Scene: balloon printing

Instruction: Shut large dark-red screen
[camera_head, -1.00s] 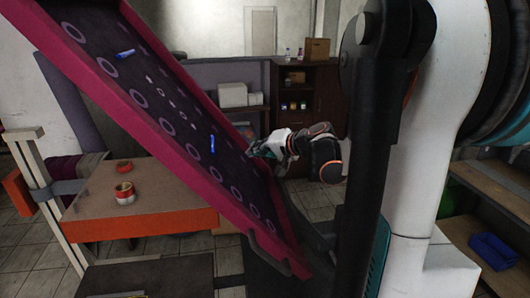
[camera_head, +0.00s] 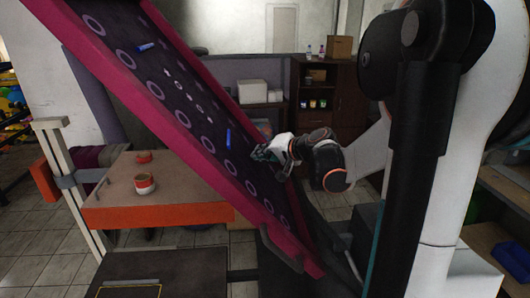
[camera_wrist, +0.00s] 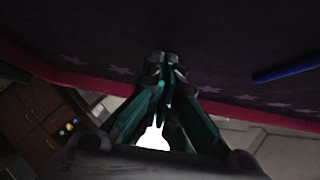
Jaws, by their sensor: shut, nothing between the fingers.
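The large dark-red screen (camera_head: 190,142) is a magenta-framed panel with dark mesh and rows of printed rings and stars. In the head view it stands tilted open, its upper end at the upper left and its lower end at the lower right. My gripper (camera_head: 262,155) is at the screen's right-hand side, close to the mesh and frame edge. In the wrist view the shut, empty fingers (camera_wrist: 165,68) point at the dark mesh, with the magenta frame edge crossing behind them. I cannot tell whether they touch the screen.
An orange-edged table (camera_head: 160,215) with red tape rolls (camera_head: 145,184) stands left of the screen. Blue markers (camera_head: 228,137) show on the mesh. A dark platen (camera_head: 165,274) is at the bottom. A dark cabinet (camera_head: 343,100) and white boxes (camera_head: 252,91) stand behind.

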